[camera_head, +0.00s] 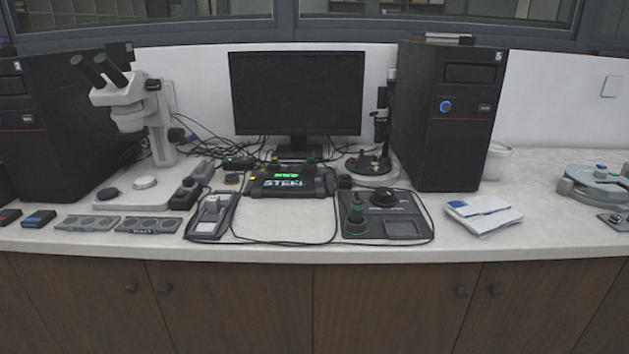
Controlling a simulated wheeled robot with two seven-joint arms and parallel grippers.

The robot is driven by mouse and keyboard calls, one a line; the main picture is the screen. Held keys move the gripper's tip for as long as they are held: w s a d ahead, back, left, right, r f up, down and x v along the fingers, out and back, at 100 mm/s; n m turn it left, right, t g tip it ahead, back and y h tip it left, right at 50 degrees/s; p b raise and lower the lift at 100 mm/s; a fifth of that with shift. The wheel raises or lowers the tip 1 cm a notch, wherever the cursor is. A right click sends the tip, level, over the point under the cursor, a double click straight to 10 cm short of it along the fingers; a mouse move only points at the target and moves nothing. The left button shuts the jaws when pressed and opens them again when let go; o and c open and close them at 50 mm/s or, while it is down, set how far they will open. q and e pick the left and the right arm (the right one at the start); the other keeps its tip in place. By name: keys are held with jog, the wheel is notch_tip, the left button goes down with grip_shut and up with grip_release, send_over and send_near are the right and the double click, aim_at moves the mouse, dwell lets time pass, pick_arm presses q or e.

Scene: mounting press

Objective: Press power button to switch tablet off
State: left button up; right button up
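A dark, rugged tablet-like device (262,188) lies tilted on the bench in front of the monitor. Its screen (287,183) is lit, with green marks and the word STEEL in pale letters. Small knobs or buttons show along its top edge, and a small yellow spot is at its left side. I cannot tell which of these is the power button. Neither of my grippers is in view, and nothing touches the device.
A black monitor (297,95) stands behind. A microscope (130,115) is at left, a dark computer tower (455,130) at right. A meter (213,215) and a control box (385,225) flank the tablet, with cables around. The bench front (285,229) is mostly clear.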

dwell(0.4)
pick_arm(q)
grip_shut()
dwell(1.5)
